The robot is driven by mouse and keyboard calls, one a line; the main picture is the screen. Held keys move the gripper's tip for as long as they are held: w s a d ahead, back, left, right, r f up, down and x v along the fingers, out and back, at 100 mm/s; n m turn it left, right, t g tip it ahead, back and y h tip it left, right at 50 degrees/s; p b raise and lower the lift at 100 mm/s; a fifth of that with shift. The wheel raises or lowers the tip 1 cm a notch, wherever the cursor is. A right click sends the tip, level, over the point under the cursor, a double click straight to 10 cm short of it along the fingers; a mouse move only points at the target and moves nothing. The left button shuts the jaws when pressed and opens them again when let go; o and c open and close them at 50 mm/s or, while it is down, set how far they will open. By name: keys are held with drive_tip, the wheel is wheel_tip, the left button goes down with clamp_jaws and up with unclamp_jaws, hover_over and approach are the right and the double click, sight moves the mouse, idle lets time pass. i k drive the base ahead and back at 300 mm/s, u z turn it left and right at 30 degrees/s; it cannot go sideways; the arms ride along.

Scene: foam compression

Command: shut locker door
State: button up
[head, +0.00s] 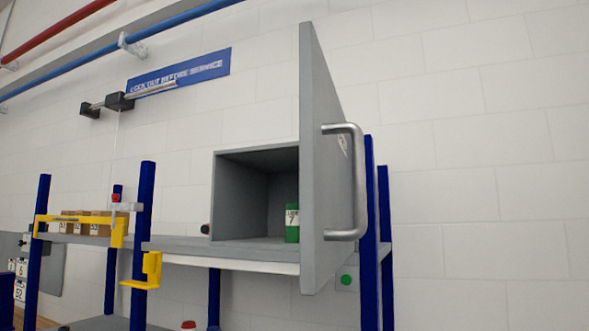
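The grey locker (228,196) stands on a shelf with its front open. Its grey door (312,170) stands wide open, swung out toward me on the right side of the locker. A silver bar handle (359,185) is on the door's right-hand face. A green labelled can (292,222) is inside the locker, partly hidden by the door. My gripper is not in the head view.
The locker sits on a grey shelf (190,245) with blue posts (143,240). A yellow bracket (146,270) and a yellow bar (75,220) with small boxes (95,225) are at the left. Pipes run overhead. The space right of the handle is clear before the wall.

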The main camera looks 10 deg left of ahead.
sight(329, 231)
drive_tip(key=z, duration=1.4)
drive_tip(key=k, duration=0.75)
drive_tip(key=u, duration=1.45)
